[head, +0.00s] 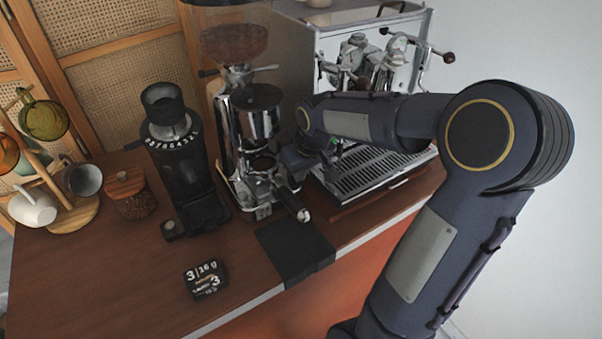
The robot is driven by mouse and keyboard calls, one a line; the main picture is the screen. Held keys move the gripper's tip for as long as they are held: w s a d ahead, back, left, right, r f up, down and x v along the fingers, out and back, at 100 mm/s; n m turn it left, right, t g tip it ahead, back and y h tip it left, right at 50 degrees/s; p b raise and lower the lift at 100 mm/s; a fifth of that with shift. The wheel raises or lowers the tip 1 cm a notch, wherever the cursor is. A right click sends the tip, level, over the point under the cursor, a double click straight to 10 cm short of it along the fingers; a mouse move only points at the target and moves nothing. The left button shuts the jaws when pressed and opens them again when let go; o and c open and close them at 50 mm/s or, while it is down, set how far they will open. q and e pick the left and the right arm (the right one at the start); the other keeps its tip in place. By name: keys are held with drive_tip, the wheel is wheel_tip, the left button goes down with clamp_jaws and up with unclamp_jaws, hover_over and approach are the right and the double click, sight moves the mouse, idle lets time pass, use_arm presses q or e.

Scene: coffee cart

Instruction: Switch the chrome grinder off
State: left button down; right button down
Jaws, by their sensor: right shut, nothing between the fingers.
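The chrome grinder (245,122) stands on the wooden counter, left of the espresso machine, with coffee beans in its clear hopper (234,45). My right gripper (291,177) is shut and empty, close against the grinder's lower right side. I cannot tell whether it touches the grinder. The grinder's switch cannot be made out; my gripper and forearm cover part of that side. My left gripper is not in view.
A black grinder (183,175) stands to the left. The espresso machine (375,178) stands behind my right arm. Mugs hang on a rack (75,215) at the far left. The front-left counter is clear.

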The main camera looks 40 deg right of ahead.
drive_tip(key=shift+w+r, duration=0.1)
drive_tip(key=shift+w+d+r+p, duration=0.1)
drive_tip(key=shift+w+r+p, duration=0.25)
drive_tip(key=shift+w, duration=0.25)
drive_tip(key=shift+f, duration=0.1)
